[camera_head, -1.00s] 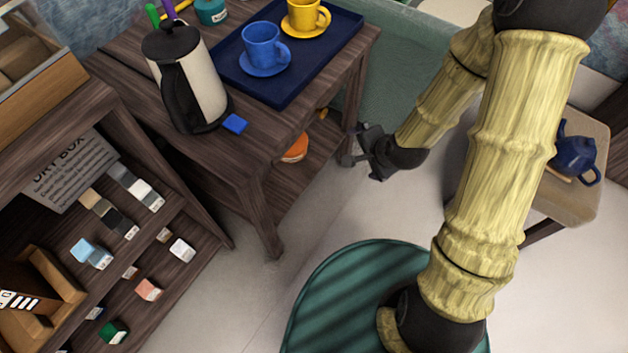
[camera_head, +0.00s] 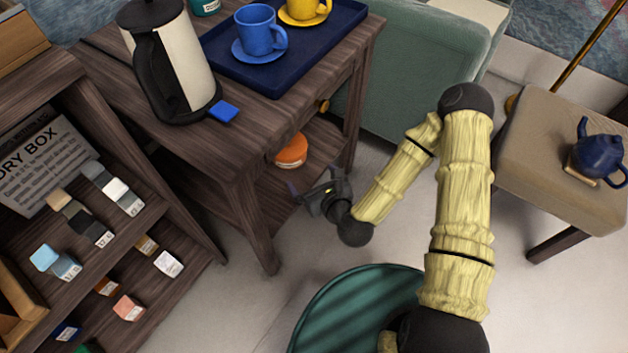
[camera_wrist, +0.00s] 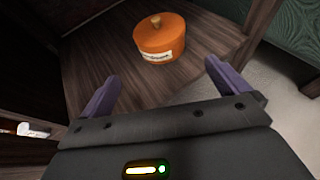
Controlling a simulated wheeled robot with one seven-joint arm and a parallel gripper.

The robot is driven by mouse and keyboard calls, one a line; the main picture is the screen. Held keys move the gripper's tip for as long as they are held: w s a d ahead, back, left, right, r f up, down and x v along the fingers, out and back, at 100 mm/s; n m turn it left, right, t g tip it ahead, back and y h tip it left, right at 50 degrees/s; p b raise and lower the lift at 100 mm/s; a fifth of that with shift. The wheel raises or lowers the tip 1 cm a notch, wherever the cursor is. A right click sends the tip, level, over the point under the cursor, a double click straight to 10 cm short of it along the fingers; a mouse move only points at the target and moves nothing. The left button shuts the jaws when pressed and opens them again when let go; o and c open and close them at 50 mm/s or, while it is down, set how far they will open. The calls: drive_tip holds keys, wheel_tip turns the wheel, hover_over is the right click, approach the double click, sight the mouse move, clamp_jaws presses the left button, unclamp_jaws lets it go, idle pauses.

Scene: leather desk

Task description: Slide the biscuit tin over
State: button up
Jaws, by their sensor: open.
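The biscuit tin is a round orange tin (camera_head: 291,151) with a knob on its lid and a pale label. It sits upright on the lower shelf (camera_head: 275,190) of the dark wooden side table. The wrist view shows the tin (camera_wrist: 160,42) ahead of the fingers, a little right of the middle. My gripper (camera_head: 313,189) is open and empty at the shelf's open side, apart from the tin. Its two purple fingers (camera_wrist: 160,85) are spread in the wrist view, with bare shelf between them and the tin. The table top partly covers the tin in the head view.
Table legs (camera_head: 255,225) flank the shelf opening. Above stand a kettle (camera_head: 172,65) and a navy tray (camera_head: 225,62) with cups. A shelf unit (camera_head: 195,215) with small blocks is at left. A stool (camera_head: 540,150) holds a blue teapot (camera_head: 598,155).

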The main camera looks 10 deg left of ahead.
sight(289, 151)
drive_tip(key=shift+w+f, duration=0.1)
drive_tip(key=b+x, duration=0.9)
drive_tip(key=x, duration=0.7)
drive_tip(key=shift+w+a+f, duration=0.1)
drive_tip(key=shift+a+f, duration=0.1)
drive_tip(key=shift+f, duration=0.1)
drive_tip(key=shift+w+a, duration=0.25)
drive_tip(key=shift+w, duration=0.05)
drive_tip(key=shift+c, duration=0.4)
drive_tip(key=shift+s, duration=0.1)
drive_tip(key=c, duration=0.6)
